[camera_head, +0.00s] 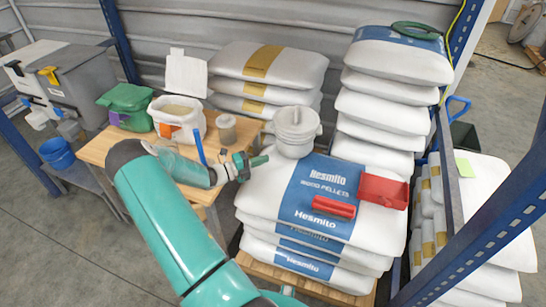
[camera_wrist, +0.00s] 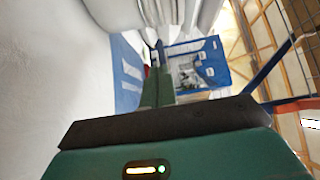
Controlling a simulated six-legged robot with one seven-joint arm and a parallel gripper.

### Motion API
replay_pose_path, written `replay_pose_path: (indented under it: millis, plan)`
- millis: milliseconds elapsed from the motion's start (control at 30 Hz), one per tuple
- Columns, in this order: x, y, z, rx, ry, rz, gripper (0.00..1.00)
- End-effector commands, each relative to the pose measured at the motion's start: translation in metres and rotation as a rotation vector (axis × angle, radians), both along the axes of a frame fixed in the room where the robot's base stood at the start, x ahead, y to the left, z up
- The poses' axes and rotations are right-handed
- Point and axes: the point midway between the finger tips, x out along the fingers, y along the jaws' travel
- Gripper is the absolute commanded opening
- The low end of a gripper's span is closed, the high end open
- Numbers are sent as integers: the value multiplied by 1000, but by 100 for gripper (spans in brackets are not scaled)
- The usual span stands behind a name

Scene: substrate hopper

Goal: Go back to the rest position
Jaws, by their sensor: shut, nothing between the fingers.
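My gripper (camera_head: 255,162) is at the end of my teal arm, in the middle of the head view. It is above the left edge of the front bag stack, just left of the white lidded bucket (camera_head: 296,138). In the wrist view the two fingers of my gripper (camera_wrist: 160,75) lie together, shut and empty. A red scoop (camera_head: 383,190) with a thick red handle (camera_head: 333,207) lies on the top blue-and-white Hesmito bag (camera_head: 310,183), to the right of my gripper and apart from it.
A wooden table (camera_head: 97,150) at left holds a green bag (camera_head: 126,98), an open white sack (camera_head: 177,110) and a jar (camera_head: 227,130). Tall bag stacks (camera_head: 390,105) stand behind. A blue rack post (camera_head: 480,250) is at right. Open floor (camera_head: 50,230) lies at lower left.

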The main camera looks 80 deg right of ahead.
Motion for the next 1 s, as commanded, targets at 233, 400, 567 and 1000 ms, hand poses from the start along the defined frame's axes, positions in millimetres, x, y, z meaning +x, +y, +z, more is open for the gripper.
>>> replay_pose_path:
  millis: [233, 400, 567, 1000]
  plan:
    - [5, 5, 0, 1, 1, -1, 0]
    - [6, 6, 1, -2, -4, -1, 0]
    - [18, 18, 14, -45, -118, -20, 0]
    - [102, 135, 94, -313, -937, -249, 0]
